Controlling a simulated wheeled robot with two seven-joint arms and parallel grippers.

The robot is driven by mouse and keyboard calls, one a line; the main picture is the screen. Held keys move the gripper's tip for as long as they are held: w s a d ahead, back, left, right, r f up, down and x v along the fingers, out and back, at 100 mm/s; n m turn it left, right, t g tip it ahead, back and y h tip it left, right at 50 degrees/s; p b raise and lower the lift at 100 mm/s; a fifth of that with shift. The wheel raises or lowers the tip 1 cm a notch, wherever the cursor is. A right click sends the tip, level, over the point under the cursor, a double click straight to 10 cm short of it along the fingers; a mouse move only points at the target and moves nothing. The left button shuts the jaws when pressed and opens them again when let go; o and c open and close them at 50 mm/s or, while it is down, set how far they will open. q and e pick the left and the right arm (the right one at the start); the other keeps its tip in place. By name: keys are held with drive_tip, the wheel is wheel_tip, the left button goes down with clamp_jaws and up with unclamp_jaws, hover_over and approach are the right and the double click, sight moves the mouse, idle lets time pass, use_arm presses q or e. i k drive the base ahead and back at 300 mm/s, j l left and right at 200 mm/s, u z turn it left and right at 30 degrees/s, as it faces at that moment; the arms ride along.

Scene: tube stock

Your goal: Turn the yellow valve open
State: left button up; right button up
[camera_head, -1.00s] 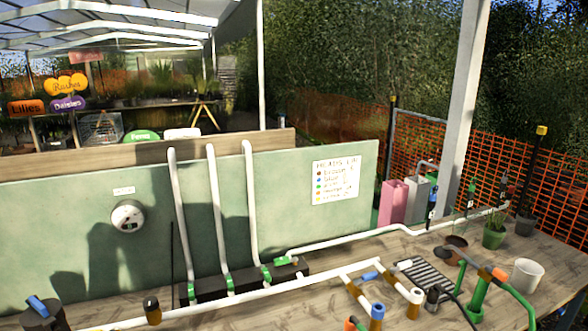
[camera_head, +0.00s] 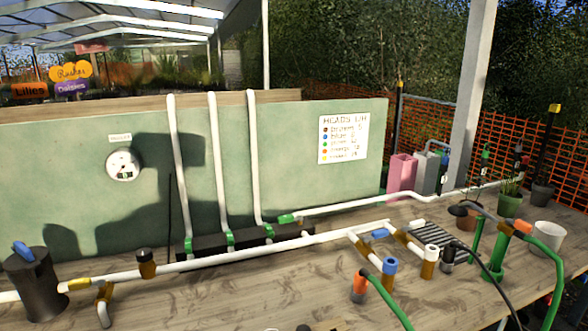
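No clear yellow valve handle stands out. Several yellow-gold fittings sit on the white pipe along the bench: one at the left end (camera_head: 79,284), a stub with a black cap (camera_head: 146,263), and a collar (camera_head: 405,233) at the right. Upright gold fittings stand at the right, one with a blue top (camera_head: 389,279) and one with a white top (camera_head: 429,264). I cannot tell which of these is the valve, or its position. Neither of my grippers is in view.
A dark canister with a blue handle (camera_head: 32,286) stands at the left. A green wall panel (camera_head: 80,150) with a gauge (camera_head: 124,165) rises behind. Green hoses (camera_head: 393,305) and a white pot (camera_head: 548,238) are at the right. The bench's front middle (camera_head: 230,295) is mostly clear.

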sight(80, 284)
drive_tip(key=k+j+u, duration=0.1)
drive_tip(key=u, duration=1.1)
